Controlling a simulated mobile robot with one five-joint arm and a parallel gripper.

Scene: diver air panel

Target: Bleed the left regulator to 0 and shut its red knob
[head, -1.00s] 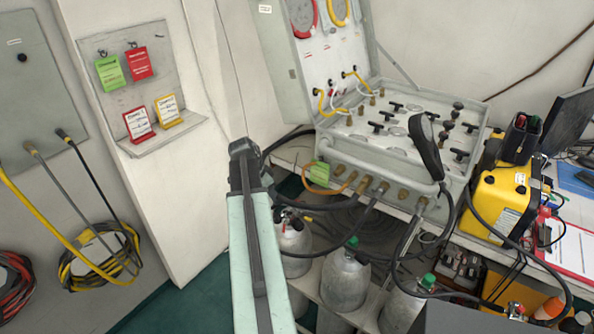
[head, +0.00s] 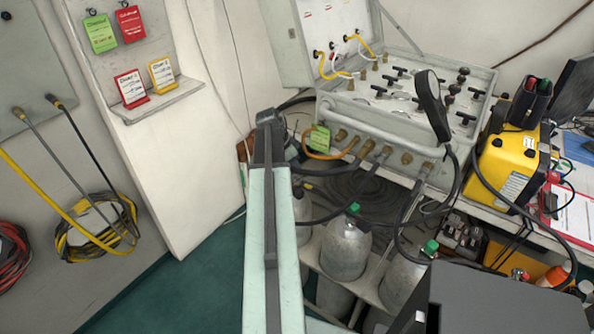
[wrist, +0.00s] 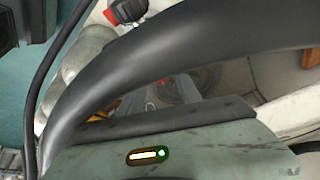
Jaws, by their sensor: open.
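A red knob on a dark fitting (wrist: 125,10) shows at the top edge of the wrist view, beside pale rounded metal. I cannot tell whether it belongs to the left regulator. In the head view, the leftmost grey cylinder (head: 303,238) is mostly hidden behind my arm, and no regulator or red knob can be made out on it. My arm's dark end stands left of the air panel (head: 385,108). My gripper is open, with nothing seen held; its fingertips cannot be made out. A thick black curved shape (wrist: 180,60) crosses the wrist view close up.
Two more grey cylinders, a middle one (head: 345,248) and a right one (head: 402,282), stand below the panel among black hoses. A yellow case (head: 508,165) sits at the right. Teal floor (head: 205,285) is clear left of my arm.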

